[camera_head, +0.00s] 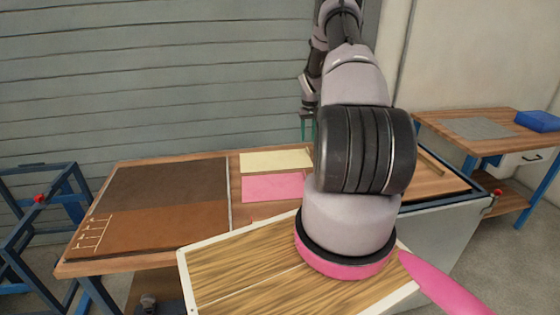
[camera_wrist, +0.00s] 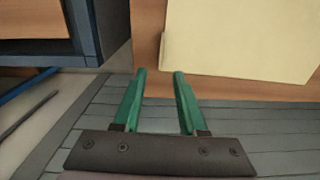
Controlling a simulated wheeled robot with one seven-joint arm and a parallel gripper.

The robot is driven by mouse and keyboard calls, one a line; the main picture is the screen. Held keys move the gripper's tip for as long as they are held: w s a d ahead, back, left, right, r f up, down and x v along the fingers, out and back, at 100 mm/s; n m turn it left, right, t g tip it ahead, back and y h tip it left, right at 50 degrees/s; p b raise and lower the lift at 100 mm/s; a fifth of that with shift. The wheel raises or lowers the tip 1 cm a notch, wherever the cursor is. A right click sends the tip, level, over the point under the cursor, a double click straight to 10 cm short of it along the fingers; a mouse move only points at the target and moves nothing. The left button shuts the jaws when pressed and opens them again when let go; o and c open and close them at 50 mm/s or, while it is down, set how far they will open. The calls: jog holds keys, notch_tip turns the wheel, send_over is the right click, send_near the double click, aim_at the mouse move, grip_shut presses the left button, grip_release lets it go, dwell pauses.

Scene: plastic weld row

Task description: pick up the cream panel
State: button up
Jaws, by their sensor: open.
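The cream panel (camera_head: 270,160) lies flat near the table's back edge, directly behind the pink panel (camera_head: 272,188). The arm hides its right end in the head view. In the wrist view, the cream panel (camera_wrist: 240,40) fills the upper right, with its near edge by the fingertips. My gripper (camera_head: 308,138) has two green fingers and points down by the back edge. In the wrist view my gripper (camera_wrist: 158,73) is open and empty, its tips beside the panel's corner. I cannot tell the height between tips and panel.
A dark brown and orange-brown mat (camera_head: 165,190) covers the table's left part. A wood-patterned board with a white rim (camera_head: 235,265) is in front. A grey slatted wall (camera_head: 150,80) stands close behind the table. A side table with a blue bin (camera_head: 537,121) is at right.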

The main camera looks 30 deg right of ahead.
jog(key=f, duration=0.4)
jog(key=shift+s+f, duration=0.2)
jog(key=shift+f, duration=0.15)
jog(key=shift+a, duration=0.1)
grip_shut()
